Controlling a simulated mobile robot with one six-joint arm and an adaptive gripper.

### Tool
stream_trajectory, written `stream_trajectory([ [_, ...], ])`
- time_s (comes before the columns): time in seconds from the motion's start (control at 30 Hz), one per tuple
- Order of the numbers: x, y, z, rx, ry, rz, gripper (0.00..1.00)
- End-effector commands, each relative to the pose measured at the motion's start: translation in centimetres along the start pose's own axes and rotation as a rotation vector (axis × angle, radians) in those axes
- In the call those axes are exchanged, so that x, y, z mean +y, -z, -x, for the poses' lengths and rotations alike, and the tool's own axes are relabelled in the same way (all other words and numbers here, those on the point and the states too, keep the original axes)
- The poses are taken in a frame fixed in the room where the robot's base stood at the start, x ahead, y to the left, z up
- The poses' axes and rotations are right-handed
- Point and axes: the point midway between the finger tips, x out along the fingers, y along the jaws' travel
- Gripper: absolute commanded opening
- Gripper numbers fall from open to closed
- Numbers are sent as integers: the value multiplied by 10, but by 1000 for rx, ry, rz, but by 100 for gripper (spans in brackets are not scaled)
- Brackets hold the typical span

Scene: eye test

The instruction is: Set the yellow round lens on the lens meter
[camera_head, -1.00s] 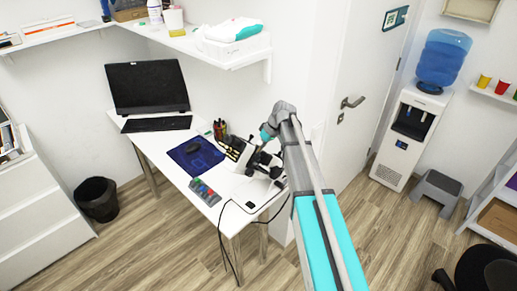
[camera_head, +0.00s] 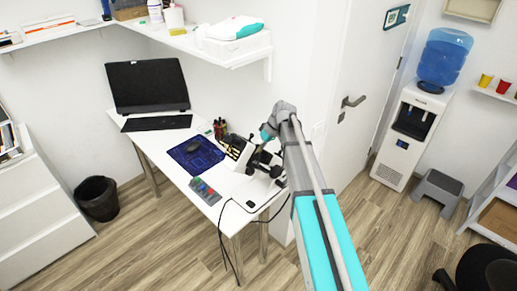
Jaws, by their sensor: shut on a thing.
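My gripper (camera_head: 257,168) is small and dark at the end of my arm, low over the right part of the white desk. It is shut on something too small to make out. I cannot pick out the yellow round lens in this view. A black and white device (camera_head: 236,147), which may be the lens meter, stands just left of my gripper. My arm and gripper partly hide that area, and I cannot tell whether they touch the device.
A shelf (camera_head: 215,48) hangs above. Dark cables (camera_head: 228,235) hang off the front.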

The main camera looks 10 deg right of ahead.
Motion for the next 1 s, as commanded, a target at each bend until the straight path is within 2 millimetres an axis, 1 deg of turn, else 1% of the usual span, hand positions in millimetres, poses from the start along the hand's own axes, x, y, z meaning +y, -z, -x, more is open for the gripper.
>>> stream_trajectory([
  [0.03, -3, -2, -2, -3, 5, 2, 0],
  [0.4, -4, -2, -3, -3, 6, 2, 0],
  [0.43, -4, -2, -3, -3, 6, 2, 23],
  [0.63, -4, -2, -2, -3, 6, 2, 60],
  [0.67, -4, -2, -2, -3, 7, 2, 61],
  [1.0, -4, -1, -2, -1, 8, 2, 61],
])
